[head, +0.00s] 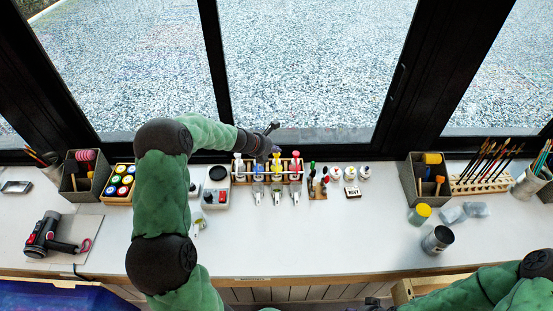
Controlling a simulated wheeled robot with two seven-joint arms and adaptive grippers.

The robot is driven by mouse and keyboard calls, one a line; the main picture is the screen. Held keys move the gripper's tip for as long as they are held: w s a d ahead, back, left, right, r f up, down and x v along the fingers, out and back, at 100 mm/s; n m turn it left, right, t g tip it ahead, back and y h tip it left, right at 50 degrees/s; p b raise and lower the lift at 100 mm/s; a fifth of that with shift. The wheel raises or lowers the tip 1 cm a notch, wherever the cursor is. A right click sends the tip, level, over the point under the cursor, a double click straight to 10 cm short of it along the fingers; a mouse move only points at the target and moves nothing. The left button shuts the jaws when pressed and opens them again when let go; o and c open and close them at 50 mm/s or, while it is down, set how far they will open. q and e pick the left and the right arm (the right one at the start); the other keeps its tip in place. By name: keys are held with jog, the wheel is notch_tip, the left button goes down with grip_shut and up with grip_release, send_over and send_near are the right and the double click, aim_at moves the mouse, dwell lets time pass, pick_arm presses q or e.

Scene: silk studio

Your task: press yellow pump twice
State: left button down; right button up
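The yellow pump (257,170) is one of several pump bottles in a wooden rack (286,178) at the back of the table, left of the middle. My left gripper (271,141) is above the rack, near the yellow and blue pump heads. It is small and dark, so contact and finger opening are unclear. My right arm comes in at the bottom right; only a dark part near its end (374,303) shows at the lower edge.
Small glasses (277,196) stand before the rack. A scale-like device (215,196) is to its left, small bottles (337,172) to its right. The front middle of the table is clear.

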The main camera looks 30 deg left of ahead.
aim_at(275, 155)
pick_arm(q)
jog(key=shift+f+b, duration=0.45)
jog(key=shift+f, duration=0.25)
dwell(0.5)
jog(key=shift+r, duration=0.2)
jog(key=shift+r+p, duration=1.15)
jog(key=shift+p, duration=0.15)
notch_tip(275, 155, up, 6)
jog(key=p, duration=0.6)
dwell(0.3)
